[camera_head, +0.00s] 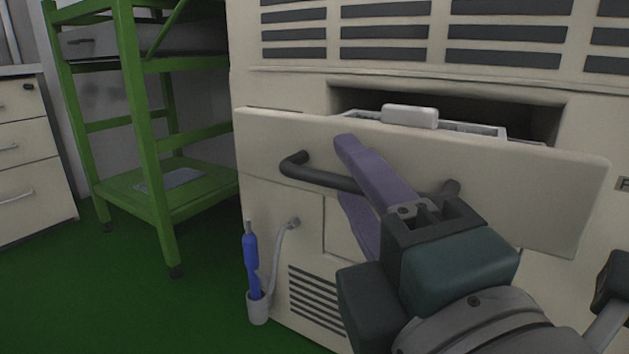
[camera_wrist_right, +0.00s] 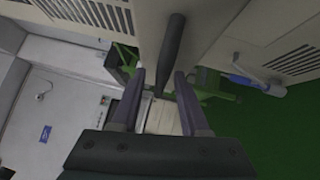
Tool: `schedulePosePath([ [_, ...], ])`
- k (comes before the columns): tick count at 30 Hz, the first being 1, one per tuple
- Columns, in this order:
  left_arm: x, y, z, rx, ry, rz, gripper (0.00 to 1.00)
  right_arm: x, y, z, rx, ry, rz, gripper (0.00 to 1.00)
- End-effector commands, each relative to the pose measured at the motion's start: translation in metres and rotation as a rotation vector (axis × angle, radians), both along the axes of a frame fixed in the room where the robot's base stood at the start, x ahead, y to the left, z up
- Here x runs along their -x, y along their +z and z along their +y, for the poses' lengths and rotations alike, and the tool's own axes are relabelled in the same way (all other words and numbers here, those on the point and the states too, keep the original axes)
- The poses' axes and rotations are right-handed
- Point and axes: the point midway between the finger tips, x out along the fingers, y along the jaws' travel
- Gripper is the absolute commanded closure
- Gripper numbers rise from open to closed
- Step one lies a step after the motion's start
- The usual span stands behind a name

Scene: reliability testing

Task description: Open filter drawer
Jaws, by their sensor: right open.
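The filter drawer (camera_head: 530,190) is a beige front panel standing out from the machine, with a dark opening behind its top edge. A pale block (camera_head: 410,116) and a light frame show behind the panel. The drawer's dark bar handle (camera_head: 318,178) runs across the front. My right gripper (camera_head: 345,170) has purple fingers, one above the handle and one below it. In the right wrist view the handle (camera_wrist_right: 173,50) reaches in between the two spread fingers (camera_wrist_right: 159,76). Contact with the handle cannot be told. My left gripper is not in view.
A green metal rack (camera_head: 150,200) stands left of the machine (camera_head: 300,85). A white drawer cabinet (camera_head: 28,150) is at the far left. A blue tool (camera_head: 250,262) sits in a small holder on the machine's lower left. The green floor (camera_head: 190,310) is clear at lower left.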

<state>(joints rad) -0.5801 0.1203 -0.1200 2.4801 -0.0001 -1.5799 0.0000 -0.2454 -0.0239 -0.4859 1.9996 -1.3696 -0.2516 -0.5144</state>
Motion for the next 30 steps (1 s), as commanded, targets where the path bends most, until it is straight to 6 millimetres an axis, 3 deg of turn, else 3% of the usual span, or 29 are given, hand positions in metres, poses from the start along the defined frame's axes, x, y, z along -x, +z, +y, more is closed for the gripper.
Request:
schedulePosePath([
  [5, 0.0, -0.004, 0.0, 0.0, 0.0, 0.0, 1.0, 0.011, -0.004, -0.002, 0.001, 0.001, 0.002, 0.55],
  [18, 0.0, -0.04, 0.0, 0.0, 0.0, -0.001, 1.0, 0.084, -0.017, -0.017, 0.001, 0.002, 0.002, 0.55],
  [30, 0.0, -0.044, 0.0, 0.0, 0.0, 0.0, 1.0, 0.097, -0.012, -0.018, -0.002, 0.006, -0.002, 0.55],
])
